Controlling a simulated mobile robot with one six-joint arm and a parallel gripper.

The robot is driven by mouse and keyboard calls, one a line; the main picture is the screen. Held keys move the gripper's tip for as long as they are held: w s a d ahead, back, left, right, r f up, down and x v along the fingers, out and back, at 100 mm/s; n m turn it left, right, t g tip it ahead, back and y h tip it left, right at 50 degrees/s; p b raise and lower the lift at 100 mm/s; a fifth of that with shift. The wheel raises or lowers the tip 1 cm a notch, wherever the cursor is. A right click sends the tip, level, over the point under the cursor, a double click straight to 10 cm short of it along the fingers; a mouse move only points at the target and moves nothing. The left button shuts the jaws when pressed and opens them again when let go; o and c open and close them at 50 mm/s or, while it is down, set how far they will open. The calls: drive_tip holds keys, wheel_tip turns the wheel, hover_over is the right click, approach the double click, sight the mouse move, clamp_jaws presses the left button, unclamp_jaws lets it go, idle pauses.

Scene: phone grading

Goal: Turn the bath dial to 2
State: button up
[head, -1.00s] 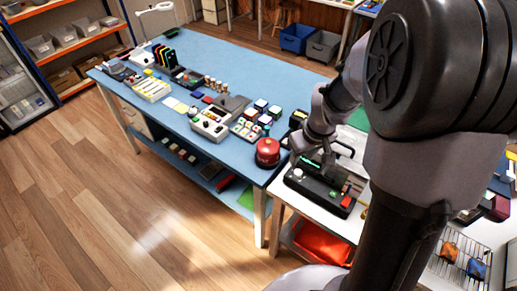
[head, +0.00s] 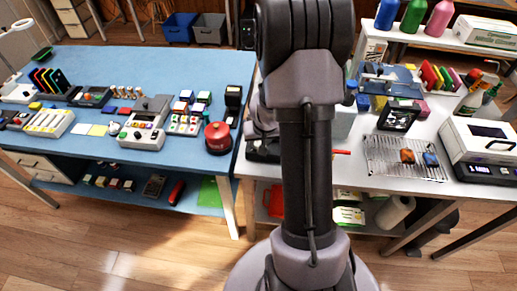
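No dial marked as the bath's can be read in this view. A white box-shaped unit (head: 480,143) with a dark handle on top and a dark front panel (head: 491,170) stands at the right end of the white table; its small controls are too small to read. A black device (head: 262,152) at the table's left end is mostly hidden behind my arm, and its white knob cannot be seen. I cannot tell which unit is the bath. My gripper is hidden behind my upright arm, so its fingers do not show.
The white table (head: 450,188) holds a wire rack (head: 385,163) with orange and blue pieces, and a black framed device (head: 398,118). Wooden floor (head: 150,255) is clear in front.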

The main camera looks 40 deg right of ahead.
drive_tip(key=shift+w+f, duration=0.3)
drive_tip(key=shift+f, duration=0.4)
clamp_jaws()
drive_tip(key=shift+a+r+m+p, duration=0.1)
drive_tip(key=shift+r+m+p, duration=0.35)
drive_tip(key=shift+p, duration=0.75)
drive_tip(key=shift+f+m+h, duration=0.3)
drive_tip(key=shift+f+m, duration=0.05)
drive_tip(key=shift+f, duration=0.05)
unclamp_jaws()
drive_tip(key=shift+r, duration=0.1)
